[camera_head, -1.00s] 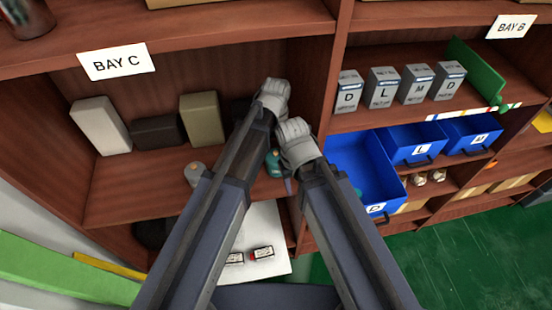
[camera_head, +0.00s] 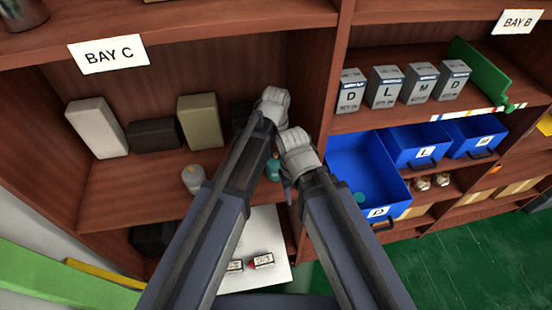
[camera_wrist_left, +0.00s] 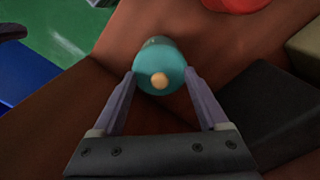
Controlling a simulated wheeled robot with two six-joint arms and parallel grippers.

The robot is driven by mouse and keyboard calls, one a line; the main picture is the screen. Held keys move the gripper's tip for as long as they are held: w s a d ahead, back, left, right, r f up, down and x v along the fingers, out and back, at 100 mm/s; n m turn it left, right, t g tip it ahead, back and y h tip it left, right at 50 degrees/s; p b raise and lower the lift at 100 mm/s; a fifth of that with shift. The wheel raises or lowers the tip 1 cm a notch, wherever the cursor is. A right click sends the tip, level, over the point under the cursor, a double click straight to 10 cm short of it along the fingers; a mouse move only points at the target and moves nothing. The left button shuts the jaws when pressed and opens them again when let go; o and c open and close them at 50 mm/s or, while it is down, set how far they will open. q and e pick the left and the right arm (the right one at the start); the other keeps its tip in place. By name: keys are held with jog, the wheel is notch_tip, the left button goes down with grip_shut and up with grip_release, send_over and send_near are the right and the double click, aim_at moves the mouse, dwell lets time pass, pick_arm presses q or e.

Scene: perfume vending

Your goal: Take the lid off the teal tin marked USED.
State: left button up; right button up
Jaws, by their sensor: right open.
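The teal tin (camera_head: 273,168) stands on the Bay C shelf, mostly behind my grippers. No USED marking is readable. My left gripper (camera_wrist_left: 160,78) has its fingers apart, one at each side of the lid; I cannot tell whether they touch it. In the head view its fingers are hidden behind my wrist. My right gripper (camera_head: 287,185) is open beside the tin, to its right, with its fingers mostly hidden.
A grey-white jar (camera_head: 193,178) stands left of the tin. White (camera_head: 97,128), dark (camera_head: 155,134) and olive (camera_head: 201,121) boxes stand along the back. The shelf divider (camera_head: 318,90) is close on the right, with an open blue bin (camera_head: 370,170) beyond it.

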aim_at(276, 155)
pick_arm(q)
jog(key=c, duration=0.4)
jog(key=shift+r+p, duration=0.4)
grip_shut()
notch_tip(276, 155, up, 9)
jog(key=p, duration=0.9)
